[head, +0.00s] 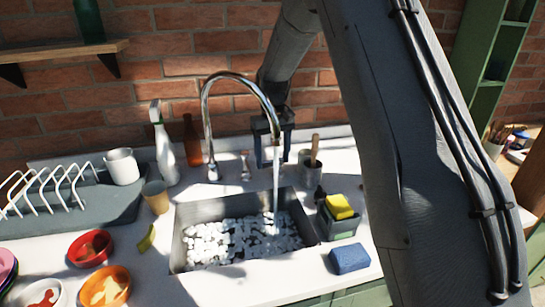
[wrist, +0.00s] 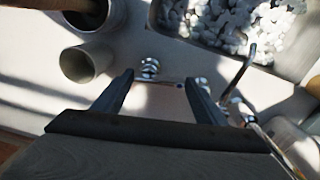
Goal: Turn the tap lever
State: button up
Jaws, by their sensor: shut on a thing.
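A chrome tap with a tall curved spout (head: 208,115) stands behind the sink. Water (head: 276,185) runs from the spout into the sink (head: 178,250). My gripper (head: 272,160) reaches down beside the tap, at the right of the spout's foot. In the wrist view my two fingers (wrist: 158,82) stand either side of the thin tap lever (wrist: 168,82), which carries a small blue mark. The gripper is shut on this lever. The lever's contact with the fingers is hard to see in the head view. The spout (wrist: 238,75) shows at the right of the wrist view.
A utensil pot (head: 312,176) stands close to the right of my gripper. A sponge caddy (head: 338,225) and blue sponge (head: 349,258) lie nearer. A spray bottle (head: 163,148) and brown bottle (head: 193,140) stand left of the tap. White lumps (head: 235,240) fill the sink.

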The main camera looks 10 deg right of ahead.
jog(key=n, duration=0.4)
jog(key=s+n, duration=0.1)
jog(key=n, duration=0.1)
jog(key=shift+d+r+n, duration=0.1)
jog(key=shift+d+n, duration=0.15)
jog(key=shift+n, duration=0.05)
dwell(0.5)
jog(key=o, duration=1.1)
jog(key=shift+c, duration=0.2)
notch_tip(320, 180, up, 8)
jog(key=b, duration=0.2)
